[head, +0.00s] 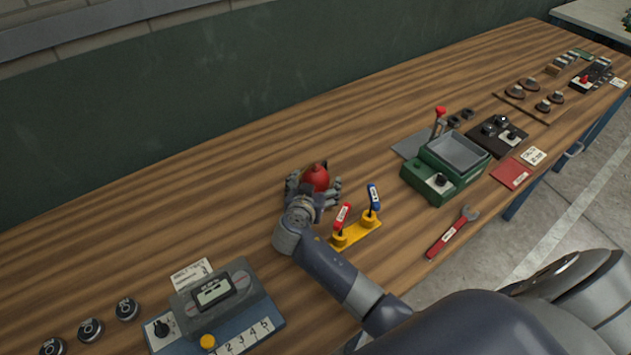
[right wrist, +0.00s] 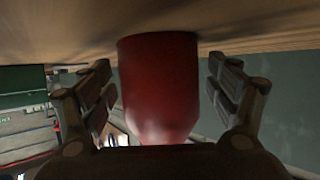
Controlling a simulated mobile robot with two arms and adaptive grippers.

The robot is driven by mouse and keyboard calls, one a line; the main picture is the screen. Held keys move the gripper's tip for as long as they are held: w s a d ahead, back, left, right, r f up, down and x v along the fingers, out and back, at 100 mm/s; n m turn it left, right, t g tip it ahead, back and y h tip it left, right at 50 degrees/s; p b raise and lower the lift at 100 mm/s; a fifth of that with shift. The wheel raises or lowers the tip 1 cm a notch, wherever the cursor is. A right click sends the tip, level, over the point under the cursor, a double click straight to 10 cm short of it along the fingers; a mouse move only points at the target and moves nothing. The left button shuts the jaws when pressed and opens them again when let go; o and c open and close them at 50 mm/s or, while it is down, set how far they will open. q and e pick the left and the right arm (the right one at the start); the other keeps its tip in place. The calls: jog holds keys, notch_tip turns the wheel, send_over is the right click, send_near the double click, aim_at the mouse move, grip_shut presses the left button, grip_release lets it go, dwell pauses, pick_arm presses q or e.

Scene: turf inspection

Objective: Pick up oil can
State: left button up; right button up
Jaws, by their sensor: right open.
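The oil can (head: 317,178) is red and rounded and stands on the wooden bench, partly hidden by my right gripper. In the right wrist view the red oil can (right wrist: 160,88) fills the middle, between the two fingers. My right gripper (head: 314,188) is open around the can. A finger is on each side of it in the right wrist view (right wrist: 160,95), with a visible gap on both sides. My left gripper is not in view.
A yellow base (head: 357,234) with red and blue levers stands close to the right of my right arm. A green box (head: 445,165), a red wrench (head: 453,231) and a grey meter unit (head: 215,305) are also on the bench (head: 150,215). The bench behind the can is clear.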

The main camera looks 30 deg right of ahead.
jog(key=c, duration=1.4)
jog(key=shift+r, duration=0.15)
jog(key=shift+c, duration=0.2)
